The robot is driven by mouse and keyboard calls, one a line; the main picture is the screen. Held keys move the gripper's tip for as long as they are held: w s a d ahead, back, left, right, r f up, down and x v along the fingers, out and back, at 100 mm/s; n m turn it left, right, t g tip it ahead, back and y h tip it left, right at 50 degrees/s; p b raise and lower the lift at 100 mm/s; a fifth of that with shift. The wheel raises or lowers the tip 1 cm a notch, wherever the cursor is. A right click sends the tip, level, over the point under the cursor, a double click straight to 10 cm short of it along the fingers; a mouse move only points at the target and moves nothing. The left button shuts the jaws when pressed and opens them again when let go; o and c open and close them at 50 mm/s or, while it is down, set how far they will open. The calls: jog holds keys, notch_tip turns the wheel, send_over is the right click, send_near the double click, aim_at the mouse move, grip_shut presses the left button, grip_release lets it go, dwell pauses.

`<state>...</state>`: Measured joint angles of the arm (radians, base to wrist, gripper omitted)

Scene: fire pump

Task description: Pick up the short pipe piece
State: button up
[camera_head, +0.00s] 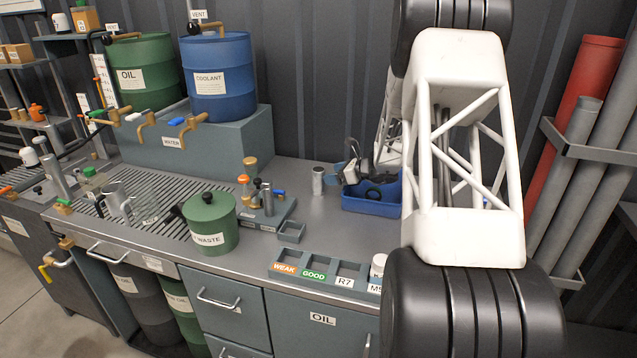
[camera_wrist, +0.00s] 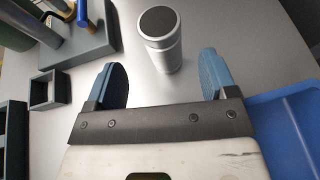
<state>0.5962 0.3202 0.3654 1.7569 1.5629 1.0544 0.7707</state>
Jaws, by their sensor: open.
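The short pipe piece (camera_head: 318,181) is a small silver cylinder standing upright on the grey counter, left of the blue bin. In the wrist view it (camera_wrist: 164,50) shows a dark round top and stands just beyond and between my fingers. My gripper (camera_wrist: 163,75) is open, its two blue fingers spread left and right with nothing held. The fingers look apart from the pipe piece. In the head view my arm covers much of the right side, and the fingers cannot be made out clearly.
A blue bin (camera_head: 371,204) with dark tools lies right of the pipe piece; its edge is close to my right finger in the wrist view (camera_wrist: 285,125). A small square holder (camera_head: 291,232) and a fixture block (camera_head: 270,213) stand to the left, near the green waste pot (camera_head: 211,222).

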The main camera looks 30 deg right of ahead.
aim_at(319, 174)
jog(key=shift+x, duration=0.85)
jog(key=shift+x, duration=2.6)
jog(key=shift+w+d, duration=0.1)
jog(key=shift+r, duration=0.1)
jog(key=c, duration=1.2)
jog(key=shift+r, duration=0.15)
